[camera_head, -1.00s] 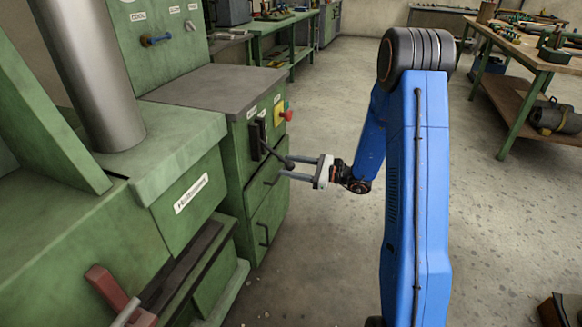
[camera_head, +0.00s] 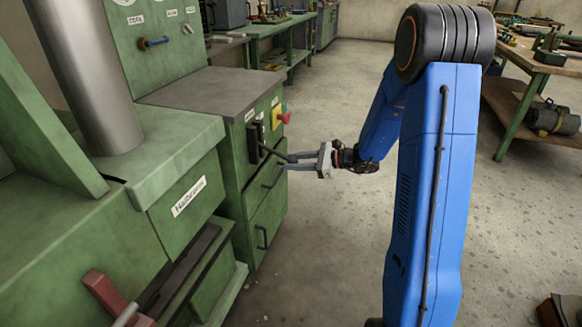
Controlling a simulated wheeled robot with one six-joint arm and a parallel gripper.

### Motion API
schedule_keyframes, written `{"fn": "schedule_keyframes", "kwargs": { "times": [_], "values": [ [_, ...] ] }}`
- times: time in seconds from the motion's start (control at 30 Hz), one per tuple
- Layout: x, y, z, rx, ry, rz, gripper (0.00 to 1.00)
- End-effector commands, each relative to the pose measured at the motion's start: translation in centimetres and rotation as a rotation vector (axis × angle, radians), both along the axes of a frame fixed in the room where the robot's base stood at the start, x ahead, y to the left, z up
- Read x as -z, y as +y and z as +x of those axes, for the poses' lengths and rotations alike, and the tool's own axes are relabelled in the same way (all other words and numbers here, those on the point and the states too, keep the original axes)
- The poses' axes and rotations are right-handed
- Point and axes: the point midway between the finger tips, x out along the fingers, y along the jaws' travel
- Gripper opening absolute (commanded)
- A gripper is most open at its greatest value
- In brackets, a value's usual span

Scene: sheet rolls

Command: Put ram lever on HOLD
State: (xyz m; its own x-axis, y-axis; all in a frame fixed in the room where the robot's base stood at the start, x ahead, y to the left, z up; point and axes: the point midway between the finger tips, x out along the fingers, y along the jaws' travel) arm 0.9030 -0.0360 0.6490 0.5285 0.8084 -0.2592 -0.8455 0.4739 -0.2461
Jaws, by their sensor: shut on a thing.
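The ram lever (camera_head: 273,151) is a dark rod that sticks out of a black slotted plate (camera_head: 254,144) on the front of the green cabinet. It slants down and to the right from the slot. My gripper (camera_head: 291,162) is at its outer end, with its two grey fingers pointing left, and is shut on the lever's end. Small white labels (camera_head: 250,115) sit above the slot, too small to read. The fingers partly hide the lever's tip.
A red and yellow switch (camera_head: 282,117) is just right of the slot. Drawer handles (camera_head: 261,237) stick out below. The green press (camera_head: 165,150) stands at left. A workbench (camera_head: 535,60) is at back right. The floor (camera_head: 330,250) around my arm is mostly clear.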

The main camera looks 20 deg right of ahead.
Motion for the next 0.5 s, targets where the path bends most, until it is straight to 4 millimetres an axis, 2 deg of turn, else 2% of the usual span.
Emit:
{"fn": "schedule_keyframes", "kwargs": {
  "times": [0.2,0.5],
  "values": [
    [-2.2,-0.5,-0.3,0.0,0.072,-0.109,0.0],
    [-4.2,-0.7,-0.5,0.0,0.134,-0.186,0.0]
  ]
}}
